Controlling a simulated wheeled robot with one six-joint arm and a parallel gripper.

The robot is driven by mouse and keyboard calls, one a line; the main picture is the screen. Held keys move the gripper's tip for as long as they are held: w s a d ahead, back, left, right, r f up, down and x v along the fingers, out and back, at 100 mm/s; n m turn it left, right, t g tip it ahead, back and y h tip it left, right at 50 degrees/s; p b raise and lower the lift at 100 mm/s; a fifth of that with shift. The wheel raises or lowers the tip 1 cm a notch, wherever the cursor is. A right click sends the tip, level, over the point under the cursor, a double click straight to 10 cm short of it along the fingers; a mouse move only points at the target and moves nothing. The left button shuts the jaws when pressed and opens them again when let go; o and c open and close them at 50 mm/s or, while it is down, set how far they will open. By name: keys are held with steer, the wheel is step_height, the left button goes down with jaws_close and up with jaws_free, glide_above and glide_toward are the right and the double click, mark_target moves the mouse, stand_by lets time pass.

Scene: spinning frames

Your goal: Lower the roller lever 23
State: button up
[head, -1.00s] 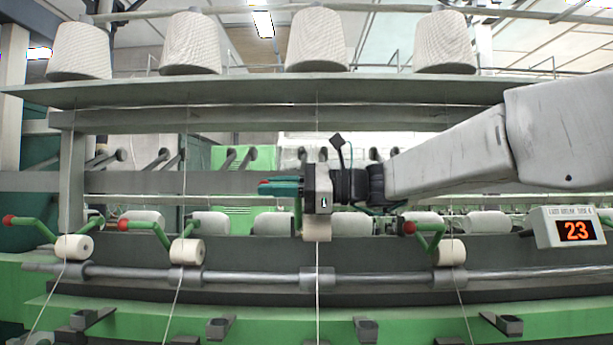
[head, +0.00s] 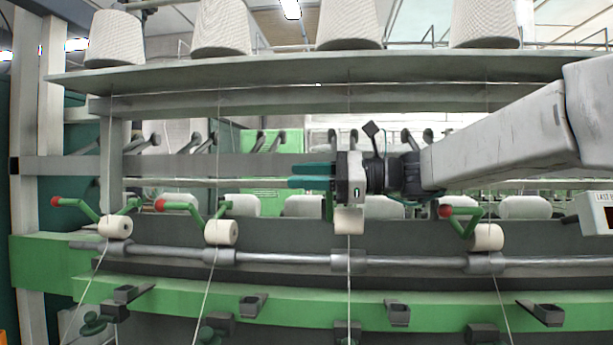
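My gripper (head: 294,178) is in the middle of the head view, its teal fingers pointing left. The fingers look close together, but whether they are open or shut on something is unclear. Just below it is a cream roller (head: 349,221) on a green lever arm (head: 329,207); this lever's knob is hidden. Other green roller levers with red knobs show at far left (head: 76,206), left (head: 183,209) and right (head: 462,214). Their rollers sit at the grey shaft (head: 290,259). No lever number can be read.
A shelf (head: 300,70) with large yarn cones crosses above the arm. Thin threads hang down past the rollers. A sign (head: 598,209) is cut off at the right edge. Black brackets (head: 397,314) stick out along the green rail below.

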steer(key=shift+d, duration=0.1)
steer(key=s+d, duration=0.1)
steer(key=d, duration=0.6)
steer(key=shift+d, duration=0.3)
steer(key=shift+s+d, duration=0.1)
steer(key=shift+d, duration=0.05)
steer(key=s+d, duration=0.1)
steer(key=d, duration=0.7)
steer(key=shift+s+d, duration=0.2)
steer(key=shift+d, duration=0.1)
stand_by(0.6)
